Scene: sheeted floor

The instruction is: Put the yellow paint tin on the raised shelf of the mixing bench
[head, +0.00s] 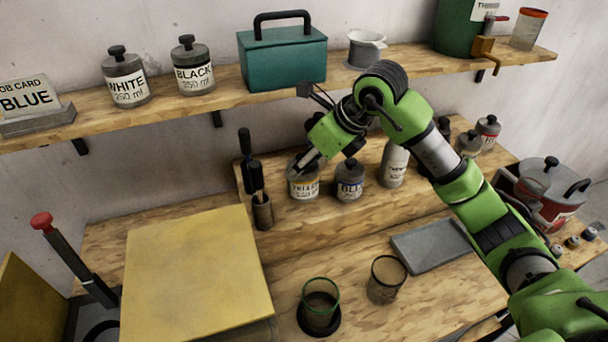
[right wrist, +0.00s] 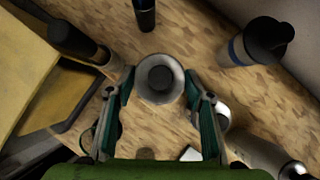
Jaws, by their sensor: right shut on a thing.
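The yellow paint tin (head: 303,186), a small grey tin with a yellow-marked label, is at the left part of the raised shelf (head: 310,222) of the mixing bench. My right gripper (head: 304,163) reaches down from above and is shut on it. In the right wrist view the tin (right wrist: 160,80) shows from above, its dark knob between the two fingers (right wrist: 160,98). I cannot tell whether its base touches the shelf. A blue-labelled tin (head: 349,187) stands close to its right. My left gripper is not in view.
A brush pot (head: 263,213) stands left of the tin. A pale bottle (head: 393,166) and small tins (head: 469,144) are further right. Below are two cups (head: 386,279), a grey tray (head: 432,246) and a yellow board (head: 190,270). A wall shelf (head: 225,104) runs above.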

